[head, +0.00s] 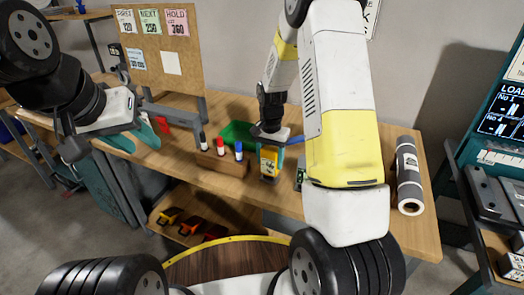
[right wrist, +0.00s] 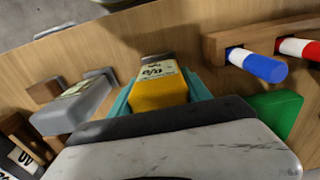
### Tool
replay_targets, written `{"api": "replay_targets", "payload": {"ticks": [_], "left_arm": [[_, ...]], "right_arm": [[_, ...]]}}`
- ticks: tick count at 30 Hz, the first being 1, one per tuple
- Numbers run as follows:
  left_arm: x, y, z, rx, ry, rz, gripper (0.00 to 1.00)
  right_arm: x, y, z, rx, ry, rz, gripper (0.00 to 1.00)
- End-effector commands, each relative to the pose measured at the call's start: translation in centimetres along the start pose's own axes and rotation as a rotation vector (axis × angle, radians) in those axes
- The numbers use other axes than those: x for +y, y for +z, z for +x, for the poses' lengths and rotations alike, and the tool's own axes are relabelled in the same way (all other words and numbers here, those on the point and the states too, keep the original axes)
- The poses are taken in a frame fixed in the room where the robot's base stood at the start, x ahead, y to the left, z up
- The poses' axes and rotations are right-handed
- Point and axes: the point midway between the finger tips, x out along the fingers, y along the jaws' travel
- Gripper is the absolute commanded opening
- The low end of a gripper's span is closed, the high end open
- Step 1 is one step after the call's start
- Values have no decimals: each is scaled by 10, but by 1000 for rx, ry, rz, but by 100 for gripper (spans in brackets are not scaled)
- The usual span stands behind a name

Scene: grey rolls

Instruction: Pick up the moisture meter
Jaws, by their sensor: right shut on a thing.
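A yellow device with a white marked panel (head: 270,161), which I take as the moisture meter, stands at the bench's front part in the head view. My right gripper (head: 270,150) comes down over it from above and is shut on it. In the right wrist view the yellow meter (right wrist: 158,92) sits between the two teal fingers of my right gripper (right wrist: 157,97). I cannot tell whether its lower end touches the bench. My left gripper (head: 153,129) is open and empty above the bench's left part.
A wooden marker block (head: 212,166) with black, red and blue markers stands just left of the meter. A green bin (head: 238,134) is behind. A grey device (right wrist: 75,104) lies nearby in the right wrist view. A grey roll (head: 409,172) lies at the bench's right end.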

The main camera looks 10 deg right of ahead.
Motion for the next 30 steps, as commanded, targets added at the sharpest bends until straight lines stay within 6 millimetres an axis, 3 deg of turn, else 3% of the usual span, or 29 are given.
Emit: {"api": "replay_targets", "payload": {"ticks": [8, 15, 30], "left_arm": [[0, 0, 0, 0, 0, 0, 36], [0, 0, 0, 0, 0, 0, 36], [0, 0, 0, 0, 0, 0, 36]], "right_arm": [[0, 0, -9, 2, -1, 0, 1], [0, 0, -39, 3, -2, 1, 1], [43, 117, -48, 1, -1, -4, 1]]}}
